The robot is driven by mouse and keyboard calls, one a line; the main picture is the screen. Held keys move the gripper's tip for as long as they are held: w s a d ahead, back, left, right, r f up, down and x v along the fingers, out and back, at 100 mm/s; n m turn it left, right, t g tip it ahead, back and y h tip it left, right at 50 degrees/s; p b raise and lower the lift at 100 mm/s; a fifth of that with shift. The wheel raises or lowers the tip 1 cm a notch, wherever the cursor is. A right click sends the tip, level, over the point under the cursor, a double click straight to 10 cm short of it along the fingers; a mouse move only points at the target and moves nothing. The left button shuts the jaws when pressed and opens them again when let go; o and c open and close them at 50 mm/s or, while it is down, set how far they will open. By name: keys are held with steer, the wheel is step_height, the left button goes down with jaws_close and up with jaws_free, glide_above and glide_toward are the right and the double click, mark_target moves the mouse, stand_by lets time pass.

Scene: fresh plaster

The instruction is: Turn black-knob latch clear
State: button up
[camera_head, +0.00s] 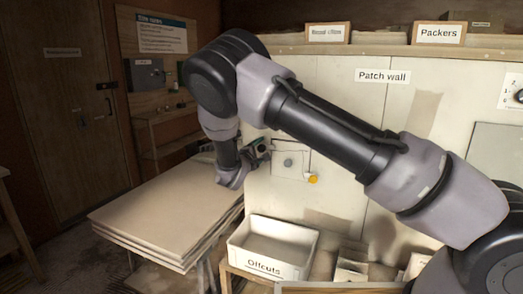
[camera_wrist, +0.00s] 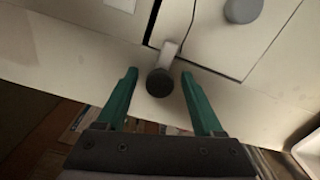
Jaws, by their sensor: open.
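The black knob (camera_wrist: 159,83) shows in the wrist view at the end of a short pale latch bar (camera_wrist: 168,50). The bar lies at the corner of a hatch panel (camera_wrist: 205,30), next to a dark gap. My gripper (camera_wrist: 158,73) is open, with one teal finger on each side of the knob in the picture. A space shows between the knob and each finger; its depth against the fingertips is hard to tell. In the head view my gripper (camera_head: 262,149) is at the left end of the patch wall (camera_head: 345,105), and the black knob cannot be made out there.
A grey round knob (camera_wrist: 243,9) sits on the hatch panel, also seen in the head view (camera_head: 288,162). A white Offcuts box (camera_head: 270,264) stands below, and stacked boards (camera_head: 165,215) lie to the left.

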steer(key=shift+w, duration=0.1)
jaws_close()
stand_by(0.3)
steer(key=n, duration=0.4)
steer(key=shift+n, duration=0.4)
steer(key=n, duration=0.4)
steer(key=shift+n, duration=0.3)
steer(key=n, duration=0.4)
steer(key=shift+n, duration=2.2)
